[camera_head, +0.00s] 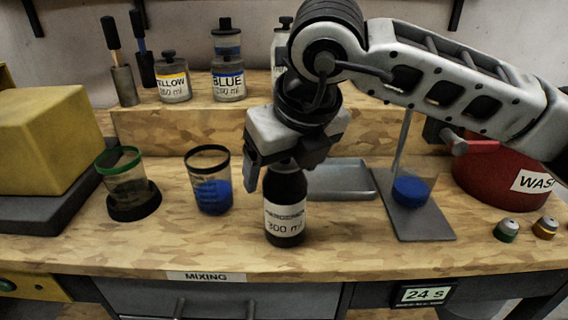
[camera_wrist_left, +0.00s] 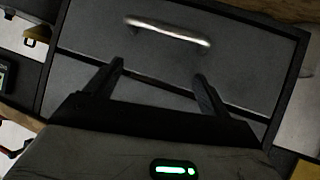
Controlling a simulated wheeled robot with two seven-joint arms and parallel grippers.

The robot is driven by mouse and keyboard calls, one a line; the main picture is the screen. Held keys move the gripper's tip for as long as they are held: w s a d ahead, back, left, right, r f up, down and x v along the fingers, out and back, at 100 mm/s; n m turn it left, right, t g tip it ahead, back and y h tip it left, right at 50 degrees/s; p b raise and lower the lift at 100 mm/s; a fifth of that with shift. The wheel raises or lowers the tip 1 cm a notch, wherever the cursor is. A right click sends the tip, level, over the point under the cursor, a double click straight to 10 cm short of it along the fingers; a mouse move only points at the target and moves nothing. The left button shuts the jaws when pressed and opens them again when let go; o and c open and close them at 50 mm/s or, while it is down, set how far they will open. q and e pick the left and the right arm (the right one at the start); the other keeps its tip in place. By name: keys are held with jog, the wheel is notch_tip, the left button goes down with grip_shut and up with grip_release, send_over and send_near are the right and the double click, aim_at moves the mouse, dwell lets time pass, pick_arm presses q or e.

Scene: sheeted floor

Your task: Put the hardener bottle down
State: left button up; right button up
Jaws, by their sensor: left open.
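The hardener bottle (camera_head: 286,207), dark with a white label reading 300 ml, stands upright on the wooden bench top, near its front. My right gripper (camera_head: 283,170) is over its top, pointing down. One finger hangs left of the bottle with a small gap; the other is partly hidden on the right side. The jaws look open around the bottle; its cap and neck are hidden by the gripper. My left gripper (camera_wrist_left: 160,85) is open and empty in the left wrist view, facing a grey drawer (camera_wrist_left: 170,60) with a bright handle.
Left of the bottle stand a cup with blue liquid (camera_head: 212,195) and a green-rimmed cup (camera_head: 128,185). To the right are a grey tray (camera_head: 340,182), a stand with a blue-filled cup (camera_head: 410,190) and a red waste container (camera_head: 490,170). Paint jars stand on the back shelf.

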jog(key=shift+r+p, duration=0.3)
jog(key=shift+r, duration=0.05)
jog(key=v, duration=1.1)
jog(key=shift+r+b, duration=0.3)
jog(key=shift+s+d, duration=0.1)
